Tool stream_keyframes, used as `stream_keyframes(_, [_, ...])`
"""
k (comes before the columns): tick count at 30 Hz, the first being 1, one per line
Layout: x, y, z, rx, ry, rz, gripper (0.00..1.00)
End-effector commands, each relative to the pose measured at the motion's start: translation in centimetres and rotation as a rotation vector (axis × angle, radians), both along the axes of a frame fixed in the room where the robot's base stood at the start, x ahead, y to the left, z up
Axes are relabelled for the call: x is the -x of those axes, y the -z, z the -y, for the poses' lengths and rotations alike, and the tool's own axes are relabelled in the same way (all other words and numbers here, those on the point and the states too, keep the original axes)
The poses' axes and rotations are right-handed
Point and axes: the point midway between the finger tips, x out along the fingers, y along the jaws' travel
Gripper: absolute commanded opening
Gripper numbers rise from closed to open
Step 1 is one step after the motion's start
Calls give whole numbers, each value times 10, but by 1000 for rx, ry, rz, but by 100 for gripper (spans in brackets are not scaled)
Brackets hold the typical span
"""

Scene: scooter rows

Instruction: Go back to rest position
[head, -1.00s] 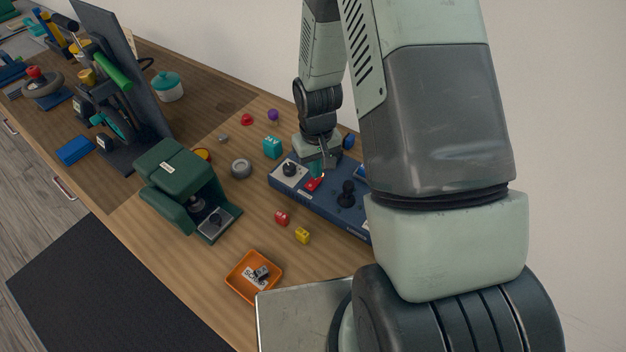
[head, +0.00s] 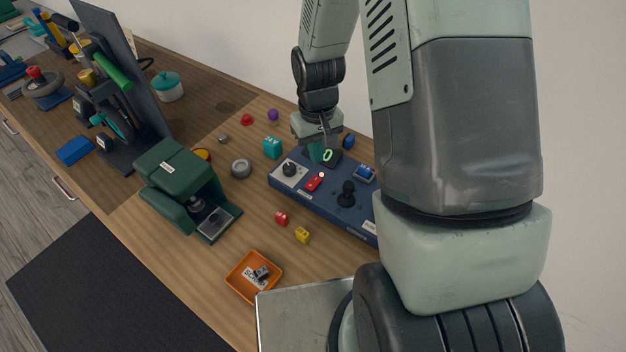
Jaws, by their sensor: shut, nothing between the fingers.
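My gripper (head: 326,157) is in the head view, pointing down over the back edge of a blue control panel (head: 322,212). The fingers look shut with nothing between them. I cannot tell whether they touch the panel. The panel carries a black knob (head: 289,169), a red switch (head: 315,181) and a black joystick (head: 347,194). My arm hides part of the panel's right side.
A green machine (head: 180,185) stands left of the panel. An orange tray (head: 251,283) with small parts lies in front. Bare wood lies between the machine and the tray.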

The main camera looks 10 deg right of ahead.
Motion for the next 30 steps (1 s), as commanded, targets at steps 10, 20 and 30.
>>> stream_keyframes(10, [-1,-6,0,2,2,8,0])
stream_keyframes(20, [16,-136,9,28,62,153,0])
stream_keyframes(30, [97,-263,14,10,150,334,0])
